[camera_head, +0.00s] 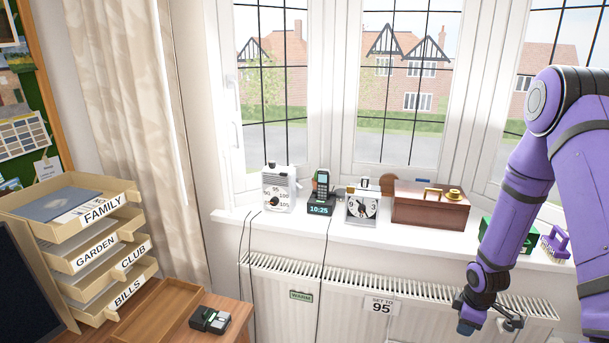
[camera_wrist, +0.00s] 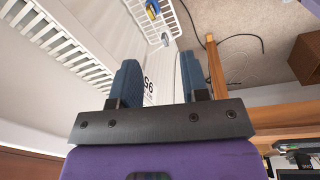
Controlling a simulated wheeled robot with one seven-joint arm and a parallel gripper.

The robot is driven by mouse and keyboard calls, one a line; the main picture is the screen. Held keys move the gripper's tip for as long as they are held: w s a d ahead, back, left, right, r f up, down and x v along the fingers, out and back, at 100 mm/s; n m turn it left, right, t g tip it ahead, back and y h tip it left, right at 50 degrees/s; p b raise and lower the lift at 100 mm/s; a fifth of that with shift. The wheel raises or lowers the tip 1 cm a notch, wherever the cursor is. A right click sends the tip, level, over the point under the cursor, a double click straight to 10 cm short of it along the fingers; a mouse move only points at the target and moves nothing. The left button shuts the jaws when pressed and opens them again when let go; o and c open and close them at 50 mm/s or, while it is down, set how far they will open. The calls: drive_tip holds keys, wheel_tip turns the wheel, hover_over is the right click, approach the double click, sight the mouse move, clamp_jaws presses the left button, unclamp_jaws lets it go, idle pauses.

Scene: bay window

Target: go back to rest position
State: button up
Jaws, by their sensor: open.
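My purple arm comes in from the right in the head view. My gripper (camera_head: 488,325) hangs low in front of the white radiator, below the window sill. In the wrist view my gripper (camera_wrist: 158,75) shows two blue fingers spread apart. Nothing is between them; behind the gap lie the radiator and part of a white sign.
A letter tray stack (camera_head: 75,250) stands left. A white wire basket (camera_wrist: 150,22) is near the floor.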

drive_tip(key=s+a+r+m+t+h, duration=0.1)
drive_tip(key=s+a+r+m, duration=0.15)
drive_tip(key=r, duration=1.25)
drive_tip(key=s+a+r+m+t, duration=0.1)
drive_tip(key=a+r+m, duration=0.25)
drive_tip(key=r, duration=1.15)
drive_tip(key=s+a+r+m+t, duration=0.1)
drive_tip(key=s+a+r+m, duration=0.2)
drive_tip(key=s+r, duration=0.5)
drive_tip(key=s+a+r+m+t+y, duration=0.1)
drive_tip(key=s+a+r+m, duration=0.2)
drive_tip(key=s+r, duration=0.5)
drive_tip(key=s+a, duration=0.1)
drive_tip(key=s, duration=0.4)
drive_tip(key=shift+s+a+r, duration=0.15)
drive_tip(key=shift+s+r, duration=0.05)
